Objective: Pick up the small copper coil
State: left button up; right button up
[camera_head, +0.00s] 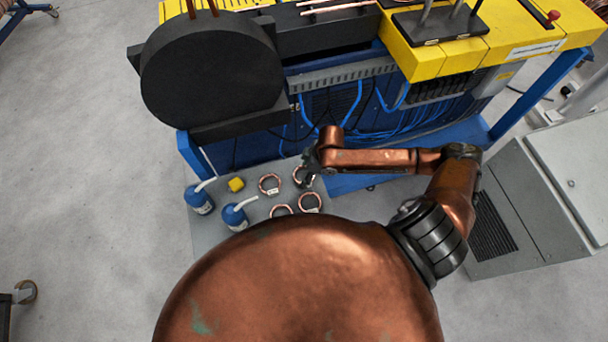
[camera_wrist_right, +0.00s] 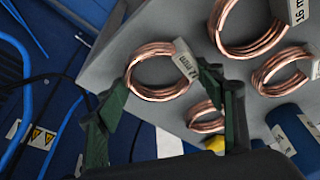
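Several copper coils lie on a grey board. In the right wrist view one coil (camera_wrist_right: 158,94) with a white "mm" tag lies ahead of and between my right gripper's fingertips (camera_wrist_right: 165,95). The green fingers are apart, with nothing gripped. A smaller-looking coil (camera_wrist_right: 205,128) is partly hidden by the right-hand finger. Two other coils (camera_wrist_right: 228,47) (camera_wrist_right: 268,88) lie farther right, one tagged "16". In the head view my right gripper (camera_head: 306,178) is over the board's right end, partly covering a coil (camera_head: 297,174). My left gripper is not in view.
A blue-framed machine with cables (camera_head: 350,110) stands behind. A grey cabinet (camera_head: 510,215) is at right.

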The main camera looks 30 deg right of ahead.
jog(key=c, duration=0.8)
